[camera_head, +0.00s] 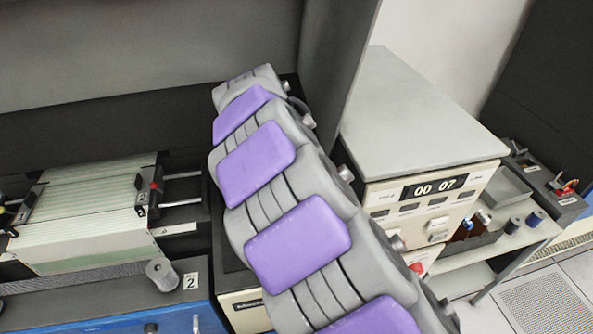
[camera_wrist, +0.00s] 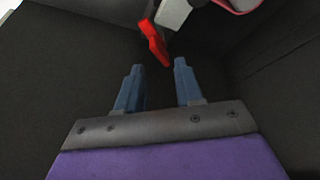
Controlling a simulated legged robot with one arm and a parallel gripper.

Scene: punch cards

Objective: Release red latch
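A red latch (camera_wrist: 155,42) shows in the wrist view, a tilted red piece beside a pale grey part (camera_wrist: 173,14). My gripper (camera_wrist: 158,67) is open and empty, with its two blue-grey fingers apart. The red latch lies just beyond the fingertips, near the gap between them; whether it touches a finger is not clear. In the head view, my purple and grey arm crosses the middle, and my gripper is hidden behind it. A small red piece (camera_head: 154,186) there sits on a black bracket by the card stack; I cannot tell whether it is the same latch.
A ribbed card stack (camera_head: 85,215) lies at left in the head view. A beige machine with a counter reading 00 07 (camera_head: 434,187) stands right of my arm. A side shelf (camera_head: 500,240) holds spools. Dark panels surround my gripper in the wrist view.

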